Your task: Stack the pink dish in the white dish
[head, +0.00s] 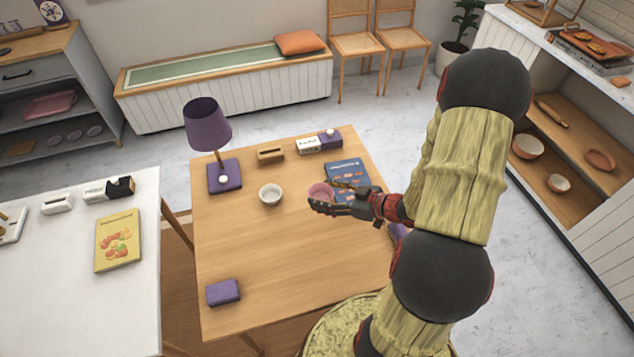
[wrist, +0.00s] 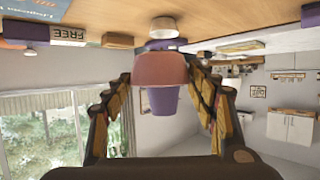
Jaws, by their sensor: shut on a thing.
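The pink dish (head: 318,190) is held in my gripper (head: 324,196), above the wooden table and to the right of the white dish. It also shows in the wrist view (wrist: 160,70), between my two fingers, which are shut on it. The white dish (head: 270,195) stands upright on the table, apart from the pink dish, and looks empty. In the wrist view, which is upside down, a white dish (wrist: 163,28) shows beyond the pink one, partly hidden by it.
The wooden table (head: 270,260) holds a purple lamp (head: 207,125) at the back left, a wooden block-like item (head: 270,154), small boxes (head: 319,142), a blue book (head: 347,176) behind my gripper and a purple item (head: 223,292) at the front left. The table's front middle is clear.

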